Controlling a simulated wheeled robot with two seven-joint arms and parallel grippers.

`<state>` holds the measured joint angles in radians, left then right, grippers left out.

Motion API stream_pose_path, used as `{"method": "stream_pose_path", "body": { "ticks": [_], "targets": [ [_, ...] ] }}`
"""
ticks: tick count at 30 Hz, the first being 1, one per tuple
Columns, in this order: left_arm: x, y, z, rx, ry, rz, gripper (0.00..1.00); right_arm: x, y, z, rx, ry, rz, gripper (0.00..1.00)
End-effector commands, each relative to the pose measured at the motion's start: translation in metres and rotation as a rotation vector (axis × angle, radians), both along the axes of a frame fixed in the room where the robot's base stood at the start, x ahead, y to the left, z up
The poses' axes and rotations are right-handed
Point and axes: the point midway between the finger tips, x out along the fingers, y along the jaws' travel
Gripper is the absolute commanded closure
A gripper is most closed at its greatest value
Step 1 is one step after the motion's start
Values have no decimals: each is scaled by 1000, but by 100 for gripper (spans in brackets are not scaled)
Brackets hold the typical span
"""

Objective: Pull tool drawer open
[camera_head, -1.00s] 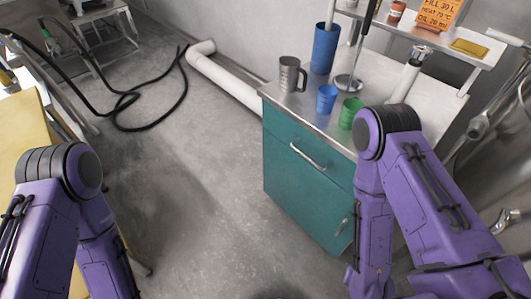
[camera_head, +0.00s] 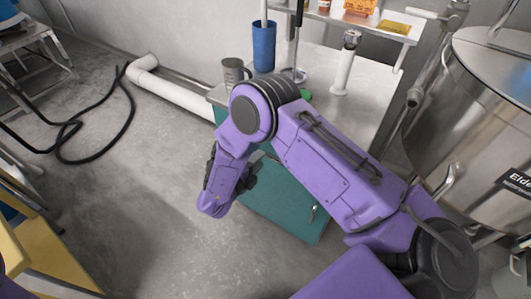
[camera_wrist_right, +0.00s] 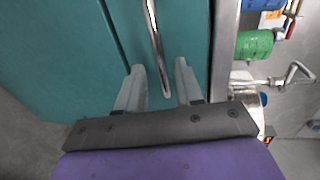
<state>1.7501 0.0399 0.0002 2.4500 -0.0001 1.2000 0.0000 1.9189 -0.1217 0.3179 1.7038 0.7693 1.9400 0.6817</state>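The teal cabinet (camera_head: 285,200) stands under a metal countertop (camera_head: 345,100). My right arm hides most of its upper drawer in the head view. In the right wrist view, the silver bar handle (camera_wrist_right: 153,35) runs down the teal drawer front (camera_wrist_right: 180,25). My right gripper (camera_wrist_right: 158,64) is open, with one finger on each side of the handle's lower part. Gaps show between fingers and handle; it is not gripped. The drawer looks shut where visible. My left gripper is out of view.
A metal mug (camera_head: 235,73), a tall blue container (camera_head: 263,46) and a white cylinder with a metal top (camera_head: 343,70) stand on the countertop. A large steel tank (camera_head: 480,120) is at right. A white pipe (camera_head: 175,92) runs along the wall.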

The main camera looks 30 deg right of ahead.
Motion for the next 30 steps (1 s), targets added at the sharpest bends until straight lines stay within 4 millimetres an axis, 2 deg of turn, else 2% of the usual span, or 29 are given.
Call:
{"method": "stream_pose_path", "body": {
  "ticks": [3,6,10,17,18,21,30],
  "targets": [
    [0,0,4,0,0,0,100,9,-24,-4,-1,1,-2,64],
    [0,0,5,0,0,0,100,15,-38,-8,-1,2,-1,64],
    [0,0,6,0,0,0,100,19,-46,-11,-1,4,4,64],
    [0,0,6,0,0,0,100,20,-48,-11,-2,4,4,64],
    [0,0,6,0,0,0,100,20,-48,-11,-2,4,4,71],
    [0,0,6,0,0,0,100,20,-48,-11,-2,5,4,100],
    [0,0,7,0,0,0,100,15,-47,-11,-1,6,-3,100]
  ]
}}
